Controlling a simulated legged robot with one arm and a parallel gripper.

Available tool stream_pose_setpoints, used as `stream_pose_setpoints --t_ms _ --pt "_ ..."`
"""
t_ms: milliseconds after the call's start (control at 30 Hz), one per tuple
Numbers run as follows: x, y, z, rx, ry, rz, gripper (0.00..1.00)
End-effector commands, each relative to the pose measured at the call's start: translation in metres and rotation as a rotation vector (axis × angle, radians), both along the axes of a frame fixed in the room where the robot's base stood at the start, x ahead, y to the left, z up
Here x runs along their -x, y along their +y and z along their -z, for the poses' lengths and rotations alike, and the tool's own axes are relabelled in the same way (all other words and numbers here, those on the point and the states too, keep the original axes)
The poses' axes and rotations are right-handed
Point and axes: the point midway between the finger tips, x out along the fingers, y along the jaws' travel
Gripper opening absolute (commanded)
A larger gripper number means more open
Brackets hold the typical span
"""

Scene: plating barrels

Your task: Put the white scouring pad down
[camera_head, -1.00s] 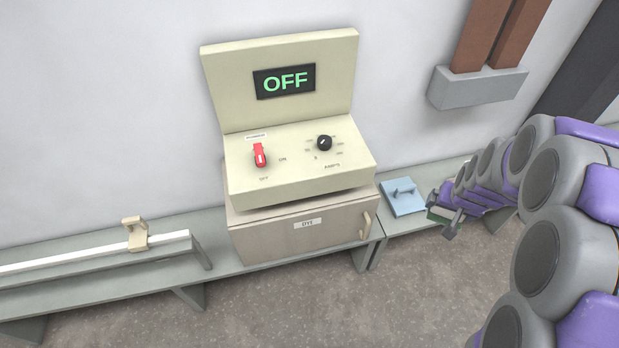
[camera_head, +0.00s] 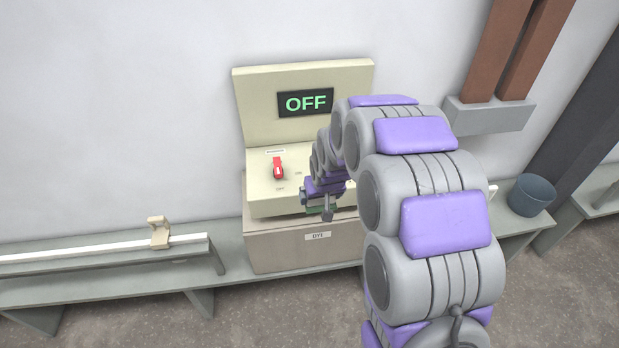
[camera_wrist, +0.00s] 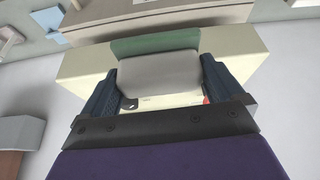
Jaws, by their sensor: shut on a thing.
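The white scouring pad (camera_wrist: 158,76) shows in the wrist view as a pale grey-white block with a green layer (camera_wrist: 155,43) along its far edge. My gripper (camera_wrist: 160,72) is shut on it, with one dark finger at each side. In the head view my gripper (camera_head: 322,207) is in front of the cream control box (camera_head: 262,203), at its lower front. There only a bit of the pad's green shows, and the arm hides the right part of the box. I cannot tell whether the pad touches the box.
The display (camera_head: 306,103) reads OFF above a red switch (camera_head: 278,168). The box stands on a cabinet (camera_head: 285,248) on a grey bench (camera_head: 110,275). A rail with a beige bracket (camera_head: 158,232) is at left. A dark bucket (camera_head: 532,195) stands at right. A light blue plate (camera_wrist: 48,18) shows in the wrist view.

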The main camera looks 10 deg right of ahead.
Motion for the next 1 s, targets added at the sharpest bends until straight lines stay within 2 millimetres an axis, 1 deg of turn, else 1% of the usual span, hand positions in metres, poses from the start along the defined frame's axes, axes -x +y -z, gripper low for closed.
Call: stream_pose_setpoints --t_ms 33,100,400,600,700,800,900,1000 --pt "-0.01 0.0 0.004 0.0 0.003 0.0 0.34" --pt "-0.025 -0.001 0.003 0.001 -0.003 0.0 0.34" --pt "-0.077 -0.004 0.008 0.001 -0.004 0.0 0.34" --pt "-0.106 -0.006 0.011 0.0 -0.002 0.0 0.34" --pt "-0.117 -0.006 0.012 0.0 -0.001 0.001 0.34" --pt "-0.123 -0.007 0.012 0.0 0.0 0.001 0.34" --pt "-0.125 -0.007 0.013 0.0 0.001 0.0 0.34" --pt "-0.124 -0.007 0.02 0.0 0.002 0.0 0.34"
